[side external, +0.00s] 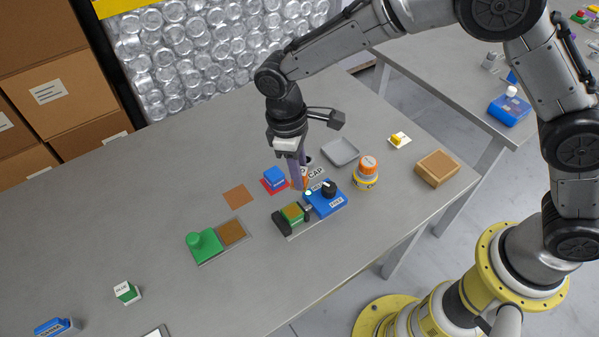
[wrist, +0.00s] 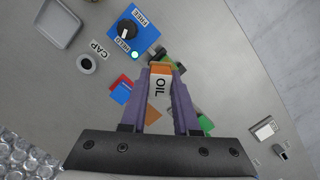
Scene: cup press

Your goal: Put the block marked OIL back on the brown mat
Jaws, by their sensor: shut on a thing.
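The OIL block (wrist: 160,86) is white with an orange end and sits between the two purple fingers of my gripper (wrist: 161,72). My gripper is shut on it. In the side view my gripper (side external: 300,182) points down beside the blue knob unit, and only a sliver of orange shows between the fingers. The brown mat (side external: 238,197) is a bare flat square on the grey table, to the left of my gripper. In the wrist view the mat (wrist: 152,115) is partly hidden behind the block and fingers.
A blue block (side external: 274,175) on a red mat stands close left of my gripper. The blue knob unit (side external: 326,199) and a clamp with a green block (side external: 292,214) are close right and in front.

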